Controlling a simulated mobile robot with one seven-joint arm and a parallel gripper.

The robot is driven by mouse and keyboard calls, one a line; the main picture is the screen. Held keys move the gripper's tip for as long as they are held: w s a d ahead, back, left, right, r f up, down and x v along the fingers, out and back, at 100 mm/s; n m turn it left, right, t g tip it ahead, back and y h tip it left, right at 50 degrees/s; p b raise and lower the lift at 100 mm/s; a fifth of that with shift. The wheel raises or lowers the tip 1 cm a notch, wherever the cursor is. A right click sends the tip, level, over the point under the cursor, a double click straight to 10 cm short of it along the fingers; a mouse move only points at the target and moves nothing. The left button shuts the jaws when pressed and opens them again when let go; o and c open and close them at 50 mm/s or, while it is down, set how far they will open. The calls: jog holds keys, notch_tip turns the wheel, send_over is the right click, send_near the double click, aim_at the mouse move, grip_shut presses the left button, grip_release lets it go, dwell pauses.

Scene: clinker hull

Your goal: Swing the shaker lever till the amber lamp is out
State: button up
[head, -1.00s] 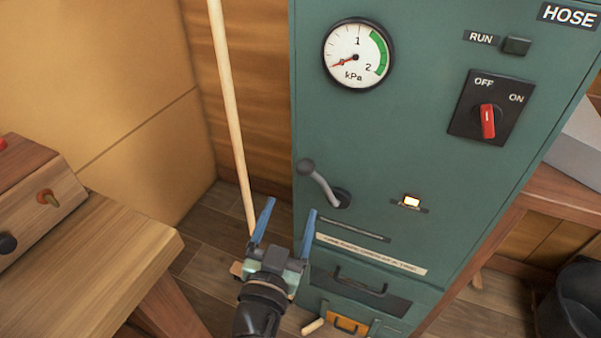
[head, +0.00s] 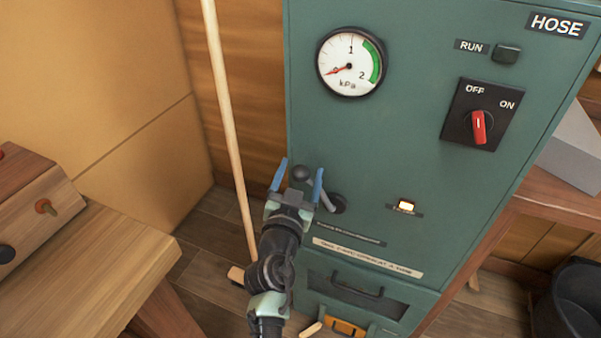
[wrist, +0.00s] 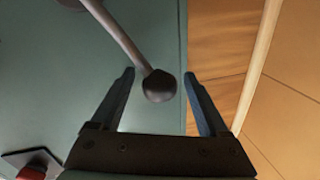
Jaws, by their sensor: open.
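The shaker lever (head: 325,199) is a grey arm with a dark ball knob (head: 302,174), on the front of the green cabinet; it leans up and left from its pivot. The amber lamp (head: 406,205) is lit, to the right of the lever. My gripper (head: 299,179) is open, its two blue fingers either side of the knob in the head view. In the wrist view the knob (wrist: 159,86) is between the open fingertips, and I cannot tell whether either finger touches it.
The green cabinet (head: 400,130) carries a kPa gauge (head: 350,63) with its needle low, a red rotary switch (head: 479,126) and a RUN button (head: 506,54). A broom handle (head: 229,120) stands left of the cabinet. A wooden bench (head: 90,255) is at left.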

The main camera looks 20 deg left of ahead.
jog(key=shift+w, duration=0.1)
grip_shut()
dwell(0.4)
dwell(1.0)
